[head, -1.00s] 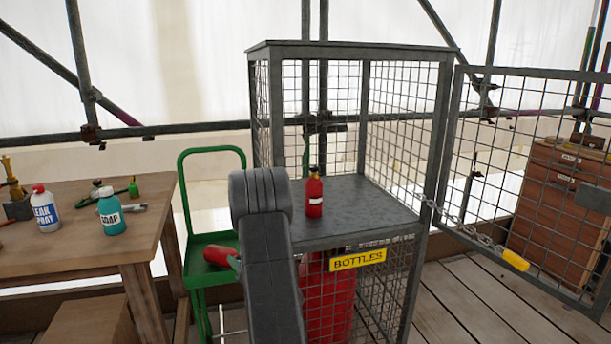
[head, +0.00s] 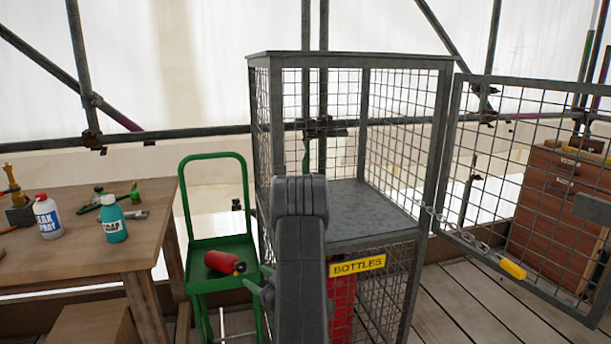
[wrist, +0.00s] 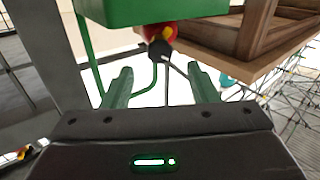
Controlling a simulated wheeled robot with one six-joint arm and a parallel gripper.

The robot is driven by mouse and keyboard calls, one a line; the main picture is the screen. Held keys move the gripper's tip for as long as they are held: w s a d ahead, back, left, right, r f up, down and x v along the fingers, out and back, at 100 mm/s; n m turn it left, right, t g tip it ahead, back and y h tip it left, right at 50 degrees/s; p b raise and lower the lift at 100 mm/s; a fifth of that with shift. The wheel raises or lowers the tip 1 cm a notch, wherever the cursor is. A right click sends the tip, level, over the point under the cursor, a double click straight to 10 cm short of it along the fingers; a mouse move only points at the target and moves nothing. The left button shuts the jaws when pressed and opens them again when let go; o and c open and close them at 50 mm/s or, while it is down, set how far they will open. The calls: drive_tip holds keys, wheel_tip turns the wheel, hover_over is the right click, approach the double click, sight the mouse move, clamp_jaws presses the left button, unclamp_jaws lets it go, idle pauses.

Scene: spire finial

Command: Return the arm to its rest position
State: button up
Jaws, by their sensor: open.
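My gripper (wrist: 159,70) is open, with its two green fingers apart and nothing held between them. In the head view my arm hides most of it; a greenish finger shows left of the arm, beside the green trolley (head: 187,215). A red bottle (head: 222,262) with a dark cap lies on the trolley's seat. In the wrist view its capped end (wrist: 161,38) shows beyond the fingertips, apart from them. The open mesh cage (head: 372,198) has a shelf whose visible part is bare. My arm covers the spot where another red bottle stood earlier.
A wooden table (head: 75,245) at left bears a soap bottle (head: 112,218), a leak spray bottle (head: 47,215) and small tools. The cage door (head: 535,190) stands open at right, with a chain and yellow-ended piece (head: 513,270). A drawer cabinet (head: 560,195) stands behind it.

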drive_tip(key=shift+v, duration=2.6)
drive_tip(key=shift+r, duration=0.1)
